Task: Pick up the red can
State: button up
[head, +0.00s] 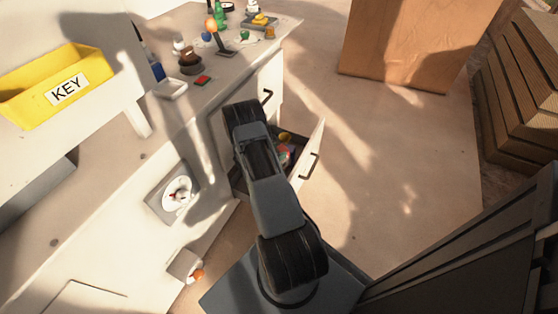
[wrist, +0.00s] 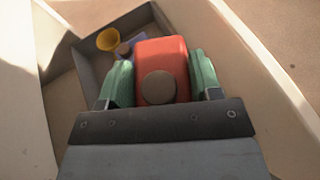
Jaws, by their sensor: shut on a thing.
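The red can (wrist: 163,56), a boxy red body with a round brown cap, sits between the two green fingers of my gripper (wrist: 159,75) in the wrist view. The fingers press on its left and right sides, so my gripper is shut on it. It is at the open drawer (wrist: 262,75); I cannot tell whether it still touches the drawer floor. In the head view my arm hides most of my gripper, and only a small patch of red and green shows inside the drawer (head: 312,158).
The drawer walls stand close on both sides. In the head view a cluttered counter (head: 240,75) is above, and open floor (head: 400,170) lies to the right.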

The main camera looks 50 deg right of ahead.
grip_shut()
jog(key=shift+r, duration=0.1)
